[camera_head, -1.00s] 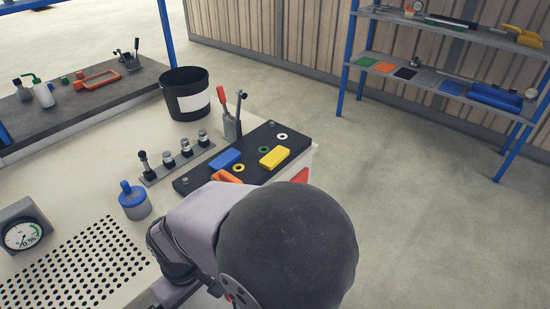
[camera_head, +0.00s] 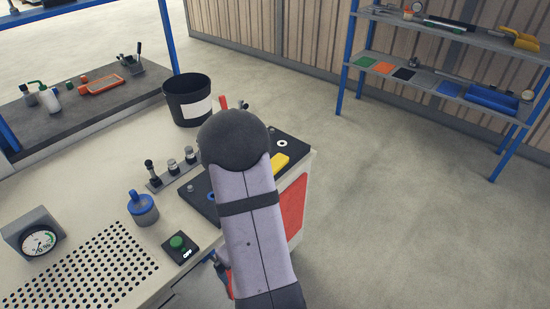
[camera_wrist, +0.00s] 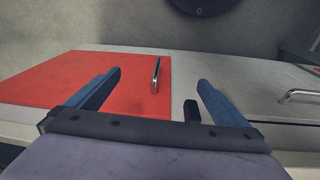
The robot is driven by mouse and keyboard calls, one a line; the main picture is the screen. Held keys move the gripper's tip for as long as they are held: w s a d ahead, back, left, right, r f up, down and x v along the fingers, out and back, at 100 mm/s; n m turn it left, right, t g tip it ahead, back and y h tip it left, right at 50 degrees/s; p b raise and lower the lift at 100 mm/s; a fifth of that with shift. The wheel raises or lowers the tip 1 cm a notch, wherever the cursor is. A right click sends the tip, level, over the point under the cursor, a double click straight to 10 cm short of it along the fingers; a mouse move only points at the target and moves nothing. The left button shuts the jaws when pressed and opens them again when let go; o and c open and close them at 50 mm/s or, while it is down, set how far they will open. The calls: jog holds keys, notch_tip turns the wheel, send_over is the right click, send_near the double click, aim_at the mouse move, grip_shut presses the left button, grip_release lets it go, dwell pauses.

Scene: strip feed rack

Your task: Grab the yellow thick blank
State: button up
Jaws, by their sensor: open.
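The yellow thick blank (camera_head: 280,162) lies on the dark tray (camera_head: 303,147) at the right end of the bench. My arm covers part of it in the head view, and it does not show in the wrist view. My gripper (camera_wrist: 159,78) is open, with two blue fingers spread and nothing between them. In the wrist view it faces a red panel (camera_wrist: 45,80) with a metal handle, not the blank. The blue and orange blanks seen on the tray earlier are now hidden behind my arm.
A black bucket (camera_head: 188,101) stands behind the tray. A row of dark-and-silver pegs (camera_head: 173,168), a blue-capped jar (camera_head: 143,208) and a green button box (camera_head: 178,245) are left of my arm. Open floor lies right of the bench.

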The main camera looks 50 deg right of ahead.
jog(key=s+d+f+h+p, duration=0.1)
jog(key=s+d+f+p, duration=0.3)
jog(key=s+d+f, duration=0.4)
jog(key=m+t+h+b, duration=0.1)
jog(key=t+b, duration=1)
jog(key=t, duration=0.4)
send_near(280, 160)
jog(key=w+a, duration=0.1)
jog(key=a, duration=0.2)
jog(key=shift+d+x, duration=0.15)
jog(key=shift+x, duration=1.7)
jog(key=shift+d+x, duration=0.1)
jog(key=shift+x, duration=1.75)
jog(key=shift+s+f, duration=0.1)
jog(key=shift+c, duration=0.3)
